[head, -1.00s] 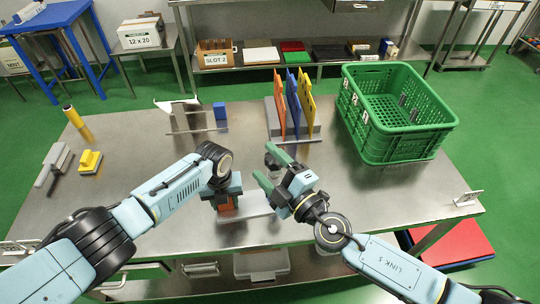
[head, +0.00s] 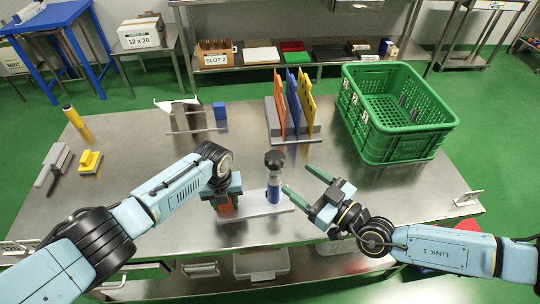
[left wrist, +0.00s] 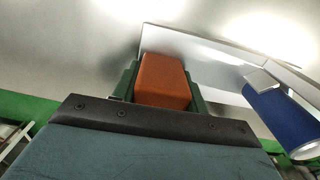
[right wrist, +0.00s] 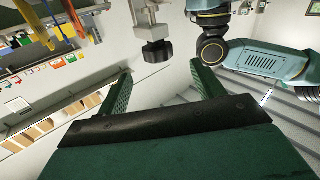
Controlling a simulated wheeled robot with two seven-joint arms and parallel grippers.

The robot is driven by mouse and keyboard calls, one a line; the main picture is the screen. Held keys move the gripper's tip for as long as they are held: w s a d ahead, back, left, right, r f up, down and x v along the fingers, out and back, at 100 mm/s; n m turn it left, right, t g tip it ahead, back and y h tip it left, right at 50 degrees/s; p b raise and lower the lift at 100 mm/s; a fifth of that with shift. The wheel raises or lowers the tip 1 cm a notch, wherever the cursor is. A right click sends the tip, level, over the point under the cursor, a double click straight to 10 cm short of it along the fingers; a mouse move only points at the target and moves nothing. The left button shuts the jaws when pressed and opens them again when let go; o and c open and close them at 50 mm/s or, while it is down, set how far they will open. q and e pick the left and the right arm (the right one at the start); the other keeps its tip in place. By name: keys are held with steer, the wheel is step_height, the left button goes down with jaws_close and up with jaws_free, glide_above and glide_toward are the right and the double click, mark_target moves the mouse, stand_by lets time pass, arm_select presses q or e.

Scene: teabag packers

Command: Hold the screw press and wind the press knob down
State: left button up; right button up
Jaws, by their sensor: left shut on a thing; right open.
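The screw press stands near the front middle of the table, with a pale flat base (head: 262,207), a blue post (head: 274,188) and a black lobed press knob (head: 274,158) on top. My left gripper (head: 228,208) is shut on the orange block (left wrist: 164,80) at the left end of the base. The blue post also shows in the left wrist view (left wrist: 282,118). My right gripper (head: 298,183) is open and empty, just right of the post and lower than the knob. In the right wrist view the knob (right wrist: 156,50) lies beyond the open fingers, apart from them.
A green crate (head: 352,110) stands at the back right. A rack with orange, blue and yellow boards (head: 293,100) stands behind the press. A yellow block (head: 90,161) and a grey tool (head: 52,168) lie at the left.

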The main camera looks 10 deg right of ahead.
mark_target(269, 157)
steer(key=shift+m, duration=0.4)
steer(key=x, duration=1.1)
steer(key=shift+w+f, duration=0.15)
steer(key=shift+w, duration=0.2)
steer(key=c, duration=1)
steer(key=shift+m+t+h, duration=0.3)
steer(key=shift+h, duration=0.1)
